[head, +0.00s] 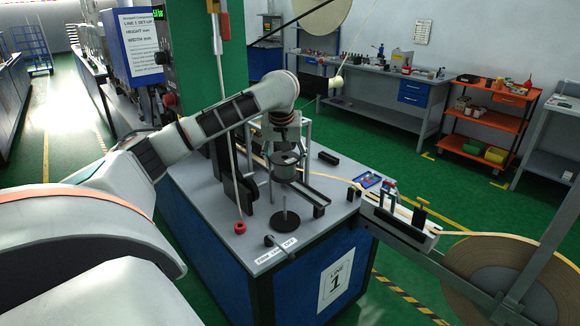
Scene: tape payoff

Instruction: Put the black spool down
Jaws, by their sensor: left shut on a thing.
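My left arm reaches in from the left over the grey bench. My left gripper (286,158) points down above the bench top. It is shut on a dark, round piece that looks like the black spool (287,172), partly hidden by the fingers. Below it, a flat black disc (287,221) with a short post rests on the bench near the front edge. I cannot tell whether the held piece touches the post. My right gripper is not in view.
The bench (215,207) carries a red-footed rod (240,227), a dark rail (301,193) and a black block (328,158). A large tape reel (460,258) stands at the right, with a guide arm (400,220). An orange shelf (490,118) is farther back.

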